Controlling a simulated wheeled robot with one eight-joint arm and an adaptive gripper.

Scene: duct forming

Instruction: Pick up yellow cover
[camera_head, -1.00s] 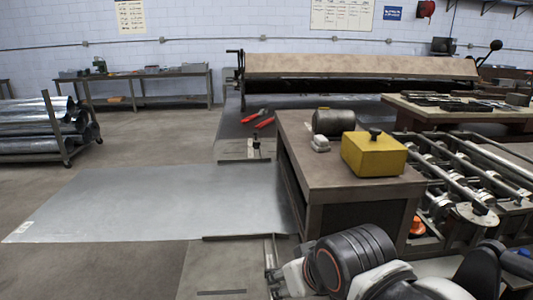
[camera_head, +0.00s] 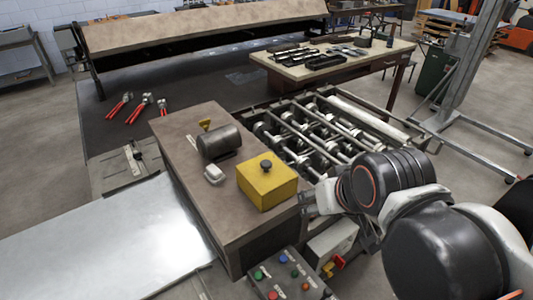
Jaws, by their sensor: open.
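The yellow cover (camera_head: 266,185) is a box shape with a dark knob on top. It sits upright on the brown top of the machine cabinet (camera_head: 190,152), near its front right corner. My arm reaches in from the right, and my gripper (camera_head: 309,204) is just right of the cover, low beside the cabinet's edge. The gripper is open and shows only in part; its fingertips are hard to make out. I cannot tell whether it touches the cover; nothing is seen held in it.
A dark cylindrical motor (camera_head: 219,143) and a small pale item (camera_head: 214,175) stand left of the cover. Rollers (camera_head: 310,130) lie behind it. A button panel (camera_head: 285,277) is in front. A metal sheet (camera_head: 95,245) extends left. Red-handled tools (camera_head: 140,108) lie farther back.

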